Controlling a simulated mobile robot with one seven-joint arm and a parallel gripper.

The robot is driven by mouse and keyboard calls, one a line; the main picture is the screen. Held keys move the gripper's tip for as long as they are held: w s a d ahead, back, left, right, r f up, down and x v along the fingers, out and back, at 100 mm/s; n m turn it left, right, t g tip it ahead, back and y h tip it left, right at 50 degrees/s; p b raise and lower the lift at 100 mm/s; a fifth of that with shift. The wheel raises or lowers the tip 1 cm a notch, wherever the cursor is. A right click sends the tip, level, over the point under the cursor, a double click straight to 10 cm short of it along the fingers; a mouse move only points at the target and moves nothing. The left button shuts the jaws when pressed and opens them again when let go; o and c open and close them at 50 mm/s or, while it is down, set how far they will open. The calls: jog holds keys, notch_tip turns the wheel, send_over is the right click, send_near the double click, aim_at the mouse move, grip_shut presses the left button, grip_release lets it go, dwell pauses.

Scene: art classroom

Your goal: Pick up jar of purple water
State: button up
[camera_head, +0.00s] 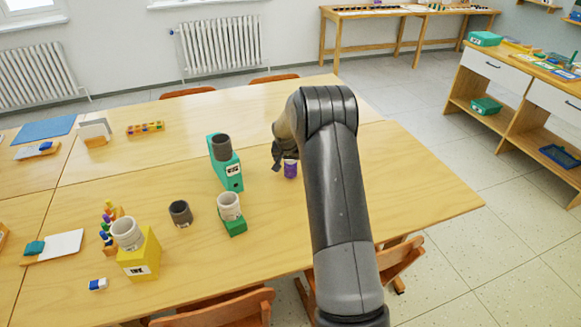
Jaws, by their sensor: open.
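The jar of purple water (291,169) stands upright on the wooden table, right of the tall teal box. It is small, and its upper left part is partly covered by my arm's end. My gripper (278,158) is directly at the jar's upper left, pointing down and small in the view. My arm hides much of it, so the fingertips are hard to make out. It is open, and I cannot tell whether it touches the jar or reaches around it.
A teal box (231,175) with a dark cup (221,146) stands close left of the jar. A pale cup (229,206) on a green block (236,227), a dark cup (180,213) and a yellow box (142,260) stand farther left. The table's right end (420,190) is clear.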

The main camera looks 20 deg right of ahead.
aim_at(290, 165)
jog(key=x, duration=0.5)
jog(key=shift+w+r, duration=0.15)
jog(key=shift+w, duration=0.15)
jog(key=c, duration=1.2)
jog(key=shift+c, duration=0.3)
jog(key=shift+r, duration=0.1)
